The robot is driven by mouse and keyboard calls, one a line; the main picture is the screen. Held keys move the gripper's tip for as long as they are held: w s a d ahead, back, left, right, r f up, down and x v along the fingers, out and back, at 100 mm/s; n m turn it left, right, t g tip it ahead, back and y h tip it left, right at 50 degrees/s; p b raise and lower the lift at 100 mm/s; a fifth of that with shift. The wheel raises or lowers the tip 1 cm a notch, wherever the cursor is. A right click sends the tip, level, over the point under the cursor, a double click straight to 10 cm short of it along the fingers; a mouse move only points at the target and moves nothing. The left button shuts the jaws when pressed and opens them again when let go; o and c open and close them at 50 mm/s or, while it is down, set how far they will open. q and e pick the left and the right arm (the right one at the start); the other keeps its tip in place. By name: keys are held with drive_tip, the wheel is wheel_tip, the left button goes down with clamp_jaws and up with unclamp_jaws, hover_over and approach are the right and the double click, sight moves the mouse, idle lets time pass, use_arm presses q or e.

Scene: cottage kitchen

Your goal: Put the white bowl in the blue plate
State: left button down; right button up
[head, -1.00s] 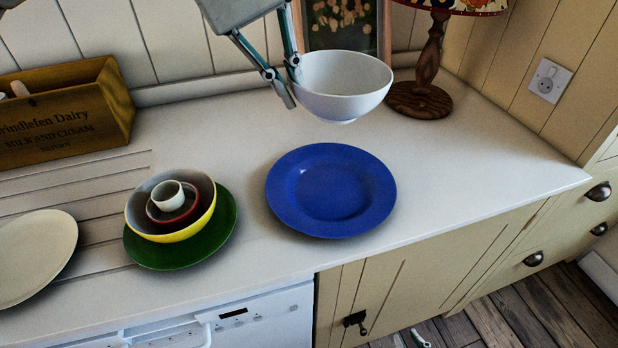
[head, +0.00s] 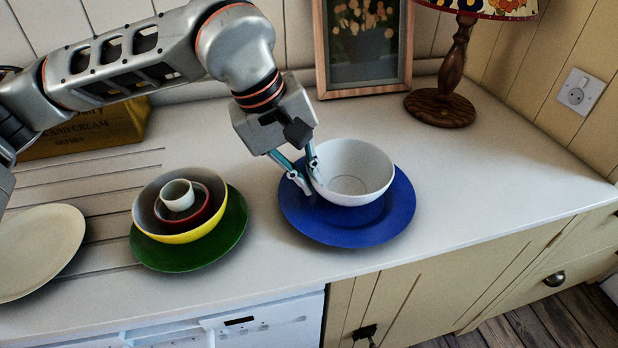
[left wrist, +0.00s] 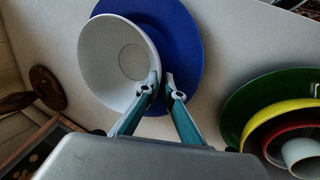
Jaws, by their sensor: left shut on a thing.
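The white bowl (head: 352,172) is upright over the blue plate (head: 394,212) in the head view. Its left rim is between the fingers of my left gripper (head: 306,185), which is shut on it. Whether the bowl's base touches the plate or hangs just above it, I cannot tell. In the left wrist view the white bowl (left wrist: 112,62) covers part of the blue plate (left wrist: 185,45), off its middle, and my left gripper (left wrist: 163,88) is at the bowl's rim. My right gripper does not show.
A green plate (head: 236,236) with a yellow bowl (head: 186,238) and smaller nested cups stands left of the blue plate. A cream plate (head: 40,250) lies at the far left. A lamp (head: 445,105), a picture frame (head: 320,62) and a wooden box (head: 85,133) stand behind.

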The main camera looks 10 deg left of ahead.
use_arm(q)
drive_tip(key=shift+f, duration=0.2)
drive_tip(key=shift+f, duration=0.3)
drive_tip(key=c, duration=2.2)
unclamp_jaws()
drive_tip(key=shift+r, duration=0.5)
drive_tip(key=p+v, duration=0.1)
drive_tip(key=v, duration=1)
drive_tip(key=shift+s+a+r, duration=0.1)
drive_tip(key=shift+r, duration=0.15)
